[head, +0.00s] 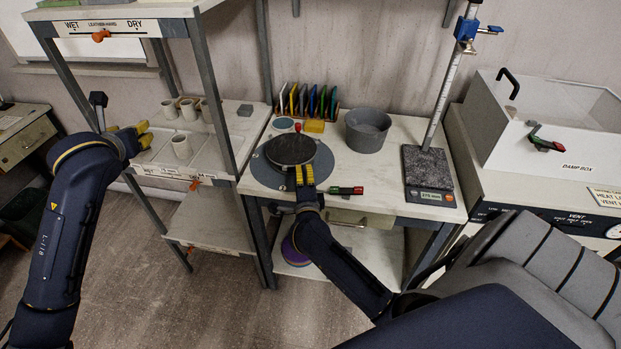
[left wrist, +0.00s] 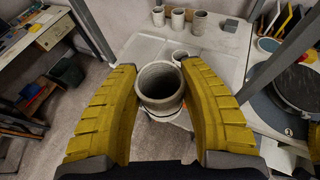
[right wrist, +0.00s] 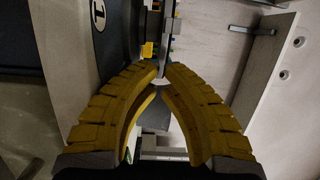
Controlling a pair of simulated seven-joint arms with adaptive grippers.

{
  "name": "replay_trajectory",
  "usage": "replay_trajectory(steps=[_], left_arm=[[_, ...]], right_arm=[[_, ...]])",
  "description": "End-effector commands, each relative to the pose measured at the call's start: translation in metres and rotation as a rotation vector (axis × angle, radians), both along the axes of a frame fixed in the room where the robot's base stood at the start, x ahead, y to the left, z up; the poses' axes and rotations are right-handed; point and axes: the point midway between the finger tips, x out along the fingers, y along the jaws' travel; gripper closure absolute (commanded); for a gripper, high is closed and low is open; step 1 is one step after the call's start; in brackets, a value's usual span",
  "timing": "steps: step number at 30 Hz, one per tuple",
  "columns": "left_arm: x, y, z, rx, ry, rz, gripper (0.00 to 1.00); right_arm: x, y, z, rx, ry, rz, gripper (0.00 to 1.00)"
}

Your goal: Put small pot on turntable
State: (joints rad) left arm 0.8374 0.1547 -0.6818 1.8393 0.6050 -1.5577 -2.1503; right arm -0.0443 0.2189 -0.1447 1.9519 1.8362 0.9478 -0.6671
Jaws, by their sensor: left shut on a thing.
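My left gripper (left wrist: 160,72) is shut on a small grey pot (left wrist: 160,84), held upright between its yellow fingers, mouth facing the camera. In the head view this gripper (head: 143,134) is beside the left rack; the held pot cannot be made out there. The turntable (head: 291,149) is a dark round plate on a wider blue-grey disc on the middle table. It partly shows in the left wrist view (left wrist: 302,86), to the right of the held pot. My right gripper (head: 304,175) is at the turntable's front edge, its fingertips (right wrist: 161,70) close together with a narrow gap; whether they touch anything is unclear.
Several pots (head: 188,110) stand on the rack shelf, one (head: 181,148) nearer the front. The rack's uprights (head: 213,85) stand between my left gripper and the turntable.

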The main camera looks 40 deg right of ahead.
Motion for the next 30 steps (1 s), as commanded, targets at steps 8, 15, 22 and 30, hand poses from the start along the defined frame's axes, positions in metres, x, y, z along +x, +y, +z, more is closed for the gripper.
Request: replay_trajectory(steps=[8,15,22,30], left_arm=[[0.000,0.000,0.000,0.000,-0.001,0.000,0.88],[0.000,0.000,0.000,0.000,-0.001,0.000,0.88],[0.000,0.000,0.000,0.000,-0.001,0.000,0.88],[0.000,0.000,0.000,0.000,-0.001,0.000,0.88]], right_arm=[[0.013,0.013,0.000,-0.001,0.000,-0.001,1.00],[0.014,0.014,0.000,-0.001,0.000,-0.001,1.00],[0.015,0.015,0.001,-0.002,-0.001,0.000,1.00],[0.028,0.032,0.000,-0.001,0.000,-0.001,1.00]])
